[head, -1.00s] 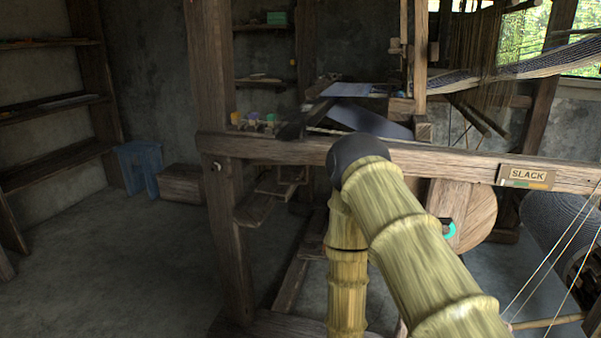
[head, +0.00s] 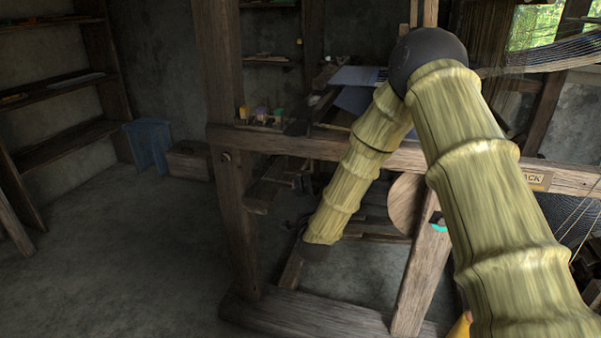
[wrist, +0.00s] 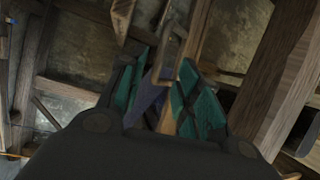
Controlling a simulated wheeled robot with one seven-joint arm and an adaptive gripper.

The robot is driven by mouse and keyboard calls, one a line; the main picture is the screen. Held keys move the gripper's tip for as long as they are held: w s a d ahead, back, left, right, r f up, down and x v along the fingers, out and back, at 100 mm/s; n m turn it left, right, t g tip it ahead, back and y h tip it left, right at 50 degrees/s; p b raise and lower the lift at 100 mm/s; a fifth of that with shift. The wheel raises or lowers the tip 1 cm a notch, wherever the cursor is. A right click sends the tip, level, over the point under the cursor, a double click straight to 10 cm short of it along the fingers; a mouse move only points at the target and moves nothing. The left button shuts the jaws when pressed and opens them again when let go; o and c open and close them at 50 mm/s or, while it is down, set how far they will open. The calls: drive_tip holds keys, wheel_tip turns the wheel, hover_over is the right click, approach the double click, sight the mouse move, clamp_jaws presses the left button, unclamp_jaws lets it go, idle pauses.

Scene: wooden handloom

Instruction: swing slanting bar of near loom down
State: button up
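The near loom shows in the head view with its long horizontal beam (head: 300,143). A slanting wooden bar (head: 416,278) runs from this beam down to the floor rail, with a teal mark near its top. I cannot tell if it is the task's bar. My gripper (wrist: 163,82) shows in the wrist view with teal-padded fingers apart. A narrow wooden piece (wrist: 187,45) and a purple surface show between and beyond the fingers; contact cannot be told.
A round wooden disc (head: 403,203) sits behind the slanting bar. A blue stool (head: 147,147) and a wooden box (head: 190,160) stand at the back left. The floor at left is clear.

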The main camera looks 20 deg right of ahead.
sight(300, 172)
drive_tip(key=b+x, duration=0.1)
drive_tip(key=x, duration=0.7)
drive_tip(key=shift+w, duration=0.1)
clamp_jaws()
